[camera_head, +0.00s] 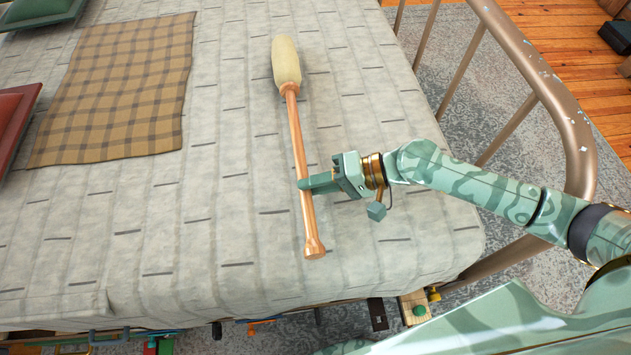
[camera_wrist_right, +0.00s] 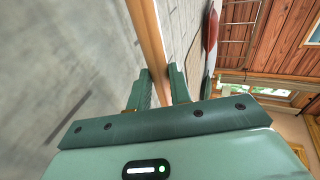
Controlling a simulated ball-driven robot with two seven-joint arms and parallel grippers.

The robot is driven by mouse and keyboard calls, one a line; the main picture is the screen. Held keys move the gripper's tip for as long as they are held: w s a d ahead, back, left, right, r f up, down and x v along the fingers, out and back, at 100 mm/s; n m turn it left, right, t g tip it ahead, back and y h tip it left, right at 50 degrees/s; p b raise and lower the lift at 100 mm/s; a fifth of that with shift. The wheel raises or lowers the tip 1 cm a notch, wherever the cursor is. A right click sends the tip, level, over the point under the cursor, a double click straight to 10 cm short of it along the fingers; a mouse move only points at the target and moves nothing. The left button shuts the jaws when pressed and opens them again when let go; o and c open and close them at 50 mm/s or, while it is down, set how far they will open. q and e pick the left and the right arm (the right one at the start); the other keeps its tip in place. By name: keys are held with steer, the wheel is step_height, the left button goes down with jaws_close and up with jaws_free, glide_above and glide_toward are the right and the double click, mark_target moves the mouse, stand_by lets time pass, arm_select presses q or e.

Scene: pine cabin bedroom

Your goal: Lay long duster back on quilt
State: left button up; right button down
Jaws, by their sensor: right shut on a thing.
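The long duster (camera_head: 298,150) has a wooden handle and a pale, fluffy head that points to the far side of the bed. It is over the pale grey quilt (camera_head: 240,230); I cannot tell whether it touches the quilt. My right gripper (camera_head: 306,184) is shut on the handle, a little above its knobbed near end. In the right wrist view, the handle (camera_wrist_right: 149,35) runs up from between the two green fingers (camera_wrist_right: 160,88). My left gripper is not in view.
A brown plaid cloth (camera_head: 120,90) lies on the quilt at the left. A metal bed rail (camera_head: 545,85) curves along the right. The quilt around the duster is clear.

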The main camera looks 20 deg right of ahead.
arm_select(q)
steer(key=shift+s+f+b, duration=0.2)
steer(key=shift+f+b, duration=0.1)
steer(key=shift+b, duration=0.05)
arm_select(e)
steer(key=shift+f, duration=0.5)
steer(key=c, duration=1.2)
jaws_free()
steer(key=shift+s+d+r, duration=0.1)
steer(key=shift+d, duration=0.1)
arm_select(q)
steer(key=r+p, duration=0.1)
steer(key=p, duration=0.1)
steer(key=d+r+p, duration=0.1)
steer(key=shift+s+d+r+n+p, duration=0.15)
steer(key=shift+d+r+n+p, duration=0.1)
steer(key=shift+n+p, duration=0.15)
arm_select(e)
steer(key=v, duration=1.6)
